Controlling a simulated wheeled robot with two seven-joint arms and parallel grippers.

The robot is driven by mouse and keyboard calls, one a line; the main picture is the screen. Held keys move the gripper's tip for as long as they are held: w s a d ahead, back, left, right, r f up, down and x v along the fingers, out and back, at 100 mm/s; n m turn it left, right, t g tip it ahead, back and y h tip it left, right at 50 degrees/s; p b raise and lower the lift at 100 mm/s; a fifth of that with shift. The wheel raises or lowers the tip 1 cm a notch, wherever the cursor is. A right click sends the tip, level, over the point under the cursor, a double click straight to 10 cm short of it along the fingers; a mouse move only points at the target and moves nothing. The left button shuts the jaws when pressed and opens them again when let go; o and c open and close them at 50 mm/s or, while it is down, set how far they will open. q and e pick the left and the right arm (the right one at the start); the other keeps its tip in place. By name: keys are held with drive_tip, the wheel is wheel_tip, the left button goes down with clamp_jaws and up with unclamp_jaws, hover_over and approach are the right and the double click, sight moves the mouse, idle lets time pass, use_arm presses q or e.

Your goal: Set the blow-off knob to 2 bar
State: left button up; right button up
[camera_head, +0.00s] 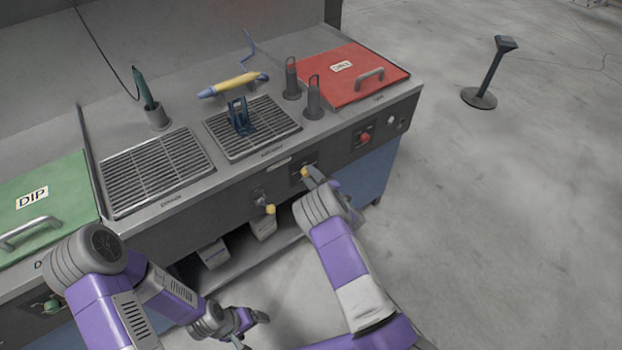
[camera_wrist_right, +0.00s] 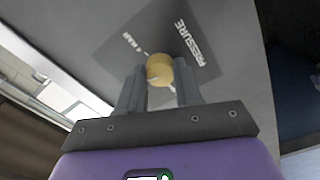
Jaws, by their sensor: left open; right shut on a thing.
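The yellow knob (camera_wrist_right: 160,70) sits on a dark plate marked PRESSURE (camera_wrist_right: 196,44) on the front panel. A pale pointer mark shows on it, but I cannot read its setting. My right gripper (camera_wrist_right: 160,88) is shut on this knob, one finger on each side. In the head view the knob (camera_head: 305,172) is partly hidden by my right gripper (camera_head: 313,175). A yellow-tipped lever (camera_head: 270,209) sits lower left on the same panel. My left gripper (camera_head: 250,326) is open and empty, low in front of the bench.
The bench top carries a green DIP lid (camera_head: 62,200), two grates (camera_head: 160,170), a yellow tool (camera_head: 235,84), dark posts and a red lid (camera_head: 340,90). A red button (camera_head: 365,138) is right of the knob. A stand (camera_head: 485,75) is on the open floor at right.

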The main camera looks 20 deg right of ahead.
drive_tip(key=shift+f+n+b, duration=0.1)
drive_tip(key=shift+n+b, duration=0.3)
drive_tip(key=shift+n, duration=0.9)
drive_tip(key=shift+d, duration=0.1)
drive_tip(key=o, duration=1)
drive_tip(key=shift+o, duration=0.2)
drive_tip(key=shift+s, duration=0.1)
drive_tip(key=p+v, duration=0.2)
drive_tip(key=v, duration=0.5)
drive_tip(key=shift+s, duration=0.2)
drive_tip(key=shift+d, duration=0.15)
